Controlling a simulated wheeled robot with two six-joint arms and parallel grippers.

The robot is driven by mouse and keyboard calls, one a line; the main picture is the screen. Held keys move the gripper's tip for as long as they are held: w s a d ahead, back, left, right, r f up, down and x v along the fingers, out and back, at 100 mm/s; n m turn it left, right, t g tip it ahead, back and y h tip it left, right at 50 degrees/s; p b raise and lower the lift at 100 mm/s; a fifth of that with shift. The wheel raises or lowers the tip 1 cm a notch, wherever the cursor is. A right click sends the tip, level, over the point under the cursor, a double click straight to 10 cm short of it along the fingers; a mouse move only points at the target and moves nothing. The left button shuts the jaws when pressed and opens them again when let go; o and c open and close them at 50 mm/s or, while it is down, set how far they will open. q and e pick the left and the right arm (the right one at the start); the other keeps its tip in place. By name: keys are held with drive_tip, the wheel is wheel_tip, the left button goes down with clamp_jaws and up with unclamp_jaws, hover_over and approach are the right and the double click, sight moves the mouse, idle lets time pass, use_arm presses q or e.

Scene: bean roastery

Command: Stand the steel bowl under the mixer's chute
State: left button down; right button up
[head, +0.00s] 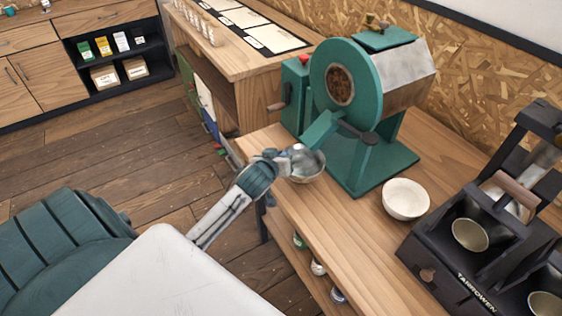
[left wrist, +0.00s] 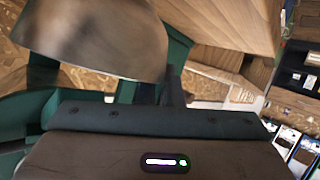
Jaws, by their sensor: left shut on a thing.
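The steel bowl (head: 310,175) is at the near left edge of the wooden bench, partly hidden by my left gripper (head: 302,160). My left gripper is shut on it. In the left wrist view a large curved metal surface, which looks like the bowl (left wrist: 95,35), fills the upper left. The mixer (head: 355,85) is a green drum machine on a green base. Its chute (head: 322,128) slopes down to the left, and the bowl shows just below its lower end. I cannot tell whether the bowl touches the bench. My right gripper is not in view.
A white bowl (head: 406,200) stands right of the mixer's base. A dark machine with metal cups (head: 470,245) fills the bench's right end. Bare bench top (head: 335,225) lies in front of the mixer. A counter with small glasses (head: 205,30) stands behind left.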

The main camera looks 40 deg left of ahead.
use_arm(q)
wheel_tip(320, 180, down, 3)
drive_tip(key=shift+f+p, duration=0.1)
drive_tip(key=shift+p, duration=0.35)
drive_tip(key=shift+f, duration=0.1)
drive_tip(key=c, duration=2)
unclamp_jaws()
drive_tip(key=o, duration=0.4)
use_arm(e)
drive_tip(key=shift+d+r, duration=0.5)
use_arm(q)
drive_tip(key=shift+s, duration=0.1)
